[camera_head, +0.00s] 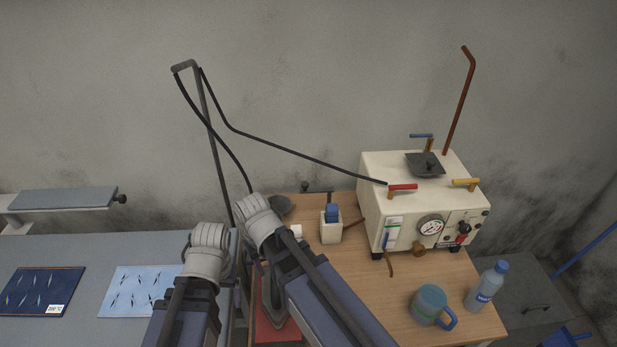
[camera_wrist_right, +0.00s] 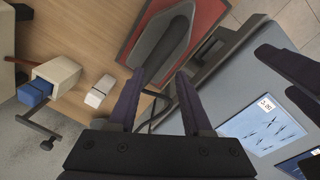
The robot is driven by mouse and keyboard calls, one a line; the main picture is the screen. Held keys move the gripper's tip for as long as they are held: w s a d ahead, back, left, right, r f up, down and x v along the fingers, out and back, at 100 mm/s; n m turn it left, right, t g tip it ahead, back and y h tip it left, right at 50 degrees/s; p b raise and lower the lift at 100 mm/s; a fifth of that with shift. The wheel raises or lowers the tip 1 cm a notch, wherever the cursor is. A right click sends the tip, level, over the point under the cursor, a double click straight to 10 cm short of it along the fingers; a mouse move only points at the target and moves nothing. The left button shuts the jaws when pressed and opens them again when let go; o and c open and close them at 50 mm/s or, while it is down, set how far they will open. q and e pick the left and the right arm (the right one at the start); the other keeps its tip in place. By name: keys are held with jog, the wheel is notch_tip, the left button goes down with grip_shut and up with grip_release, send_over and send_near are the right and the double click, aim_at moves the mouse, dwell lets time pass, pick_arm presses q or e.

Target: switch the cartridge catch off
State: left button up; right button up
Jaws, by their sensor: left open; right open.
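I cannot tell for sure which part is the cartridge catch. A cream box (camera_head: 331,233) with a blue block (camera_head: 332,212) at its top stands on the wooden table; both also show at the left of the right wrist view, as box (camera_wrist_right: 58,75) and block (camera_wrist_right: 33,93). A small white block (camera_wrist_right: 99,91) lies beside the box. My right gripper (camera_wrist_right: 160,74) is open and empty, near the iron (camera_wrist_right: 165,45) and apart from the box. My left gripper (camera_wrist_right: 276,71) is open at the right of the wrist view. In the head view the wrists hide both grippers.
A cream machine (camera_head: 375,205) with a gauge (camera_head: 431,228), red lever (camera_head: 403,187) and yellow lever (camera_head: 465,182) stands at the right. A mug (camera_head: 429,303) and bottle (camera_head: 485,287) stand in front. A black hose (camera_head: 290,155) hangs from a pole. A grey board (camera_head: 90,255) lies left.

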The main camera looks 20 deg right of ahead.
jog(key=w+d+r+p, duration=0.1)
jog(key=w+d+r, duration=0.1)
jog(key=w, duration=0.4)
jog(key=w+d+r+m+t+p, duration=0.1)
jog(key=w+d+r+p, duration=0.1)
jog(key=w, duration=0.4)
jog(key=w+d+r+m+p, duration=0.1)
jog(key=w+d+r+p, duration=0.1)
jog(key=w+d, duration=0.2)
jog(key=shift+w+r+t+y, duration=0.2)
jog(key=shift+w, duration=0.55)
jog(key=shift+w+r+t+y, duration=0.2)
jog(key=shift+w, duration=0.5)
jog(key=c, duration=0.5)
jog(key=w+d+r+p, duration=0.1)
jog(key=w+d, duration=0.2)
jog(key=w+d+r+m+t+p, duration=0.1)
jog(key=w+d, duration=0.3)
jog(key=w+d+r+m+p, duration=0.1)
jog(key=w+d+r, duration=0.1)
jog(key=w+d, duration=0.2)
jog(key=shift+w+r+t, duration=0.1)
jog(key=shift+w+t, duration=0.05)
jog(key=shift+t, duration=0.25)
grip_shut()
jog(key=shift+w+d, duration=0.1)
jog(key=shift+d, duration=0.1)
